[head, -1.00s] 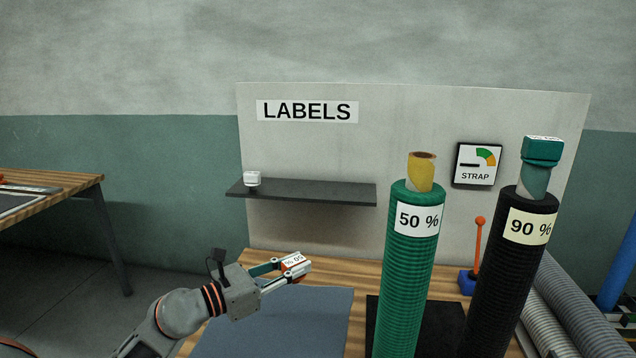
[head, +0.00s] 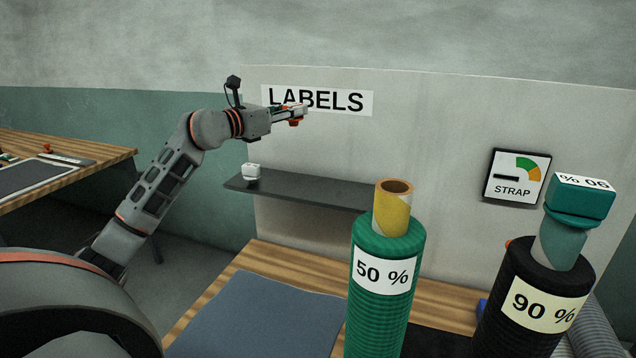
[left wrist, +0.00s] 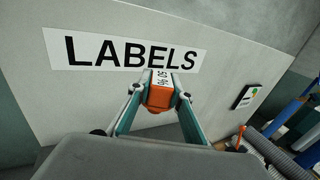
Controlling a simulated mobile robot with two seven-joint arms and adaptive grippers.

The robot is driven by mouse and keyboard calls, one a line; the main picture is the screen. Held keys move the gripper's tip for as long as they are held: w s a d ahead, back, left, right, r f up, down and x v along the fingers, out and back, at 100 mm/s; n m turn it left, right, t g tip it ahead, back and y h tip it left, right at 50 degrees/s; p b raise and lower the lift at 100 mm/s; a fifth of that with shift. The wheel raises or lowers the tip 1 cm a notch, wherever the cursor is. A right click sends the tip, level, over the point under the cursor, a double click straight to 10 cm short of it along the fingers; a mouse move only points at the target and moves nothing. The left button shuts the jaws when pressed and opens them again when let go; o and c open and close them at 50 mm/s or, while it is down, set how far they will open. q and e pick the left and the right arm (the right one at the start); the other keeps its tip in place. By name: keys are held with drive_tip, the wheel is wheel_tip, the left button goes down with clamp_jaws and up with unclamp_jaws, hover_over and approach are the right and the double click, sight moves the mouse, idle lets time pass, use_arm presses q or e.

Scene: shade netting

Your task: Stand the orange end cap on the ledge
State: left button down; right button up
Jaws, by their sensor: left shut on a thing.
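My left gripper (head: 296,113) is raised in front of the LABELS sign, above the ledge. It is shut on the orange end cap (left wrist: 160,97), which carries a white 50 % label and sits between the fingertips in the left wrist view. In the head view only a small orange part of the cap (head: 295,123) shows below the fingers. The dark ledge (head: 310,193) runs along the grey panel, below the gripper. A small white cap (head: 251,171) stands at the ledge's left end. My right gripper is not in view.
A green roll (head: 378,300) marked 50 %, with an open yellow core (head: 393,209), stands in front of the ledge's right end. A black roll (head: 525,310) has a green cap (head: 580,200) on top. The ledge right of the white cap is bare.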

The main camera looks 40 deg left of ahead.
use_arm(q)
drive_tip(key=shift+w+a+r, duration=0.15)
drive_tip(key=shift+a+r, duration=0.15)
drive_tip(key=shift+f, duration=0.3)
drive_tip(key=shift+a+f+b, duration=0.1)
drive_tip(key=shift+f+b, duration=0.7)
drive_tip(key=shift+f, duration=8.7)
drive_tip(key=shift+f, duration=0.2)
drive_tip(key=c, duration=1.8)
unclamp_jaws()
drive_tip(key=shift+r, duration=0.1)
